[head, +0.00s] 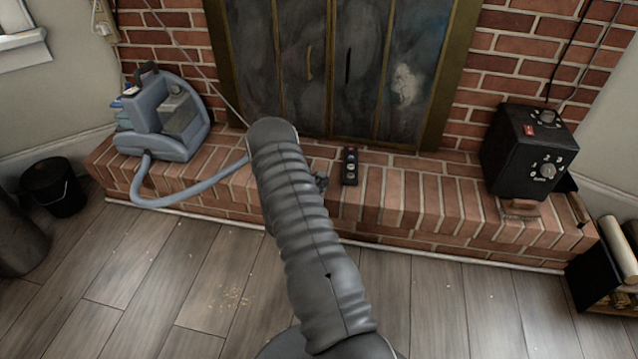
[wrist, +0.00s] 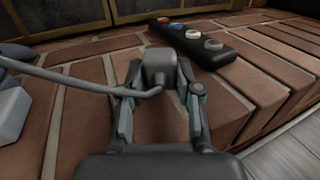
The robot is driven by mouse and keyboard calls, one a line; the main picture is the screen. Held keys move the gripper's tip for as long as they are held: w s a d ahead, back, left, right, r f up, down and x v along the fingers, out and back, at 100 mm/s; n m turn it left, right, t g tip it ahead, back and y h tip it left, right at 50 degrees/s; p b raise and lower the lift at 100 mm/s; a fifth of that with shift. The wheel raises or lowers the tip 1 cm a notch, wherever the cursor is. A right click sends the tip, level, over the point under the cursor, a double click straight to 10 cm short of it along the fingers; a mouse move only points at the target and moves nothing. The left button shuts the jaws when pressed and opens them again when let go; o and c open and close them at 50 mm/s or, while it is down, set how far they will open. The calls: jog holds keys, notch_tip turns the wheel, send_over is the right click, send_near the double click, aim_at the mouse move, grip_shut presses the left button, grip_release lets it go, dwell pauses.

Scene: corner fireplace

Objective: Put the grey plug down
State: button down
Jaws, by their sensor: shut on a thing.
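In the wrist view the grey plug (wrist: 158,68) is between the two fingers of my gripper (wrist: 158,84), which is shut on it. A grey cord (wrist: 80,82) runs from the plug to the left. The plug is low over the brick hearth (wrist: 75,125); I cannot tell whether it touches the bricks. In the head view my arm hides the plug and most of my gripper (head: 321,181); only a small part shows beside the arm, above the hearth (head: 420,205).
A black remote or power strip with coloured buttons (head: 349,167) lies just right of my gripper, also in the wrist view (wrist: 200,45). A blue-grey machine with a hose (head: 165,115) stands at left, a black control box (head: 530,150) at right. Fireplace doors (head: 330,65) rise behind.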

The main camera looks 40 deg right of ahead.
jog(key=shift+f, duration=0.25)
jog(key=shift+f, duration=0.1)
jog(key=shift+f, duration=0.1)
jog(key=c, duration=0.8)
grip_release()
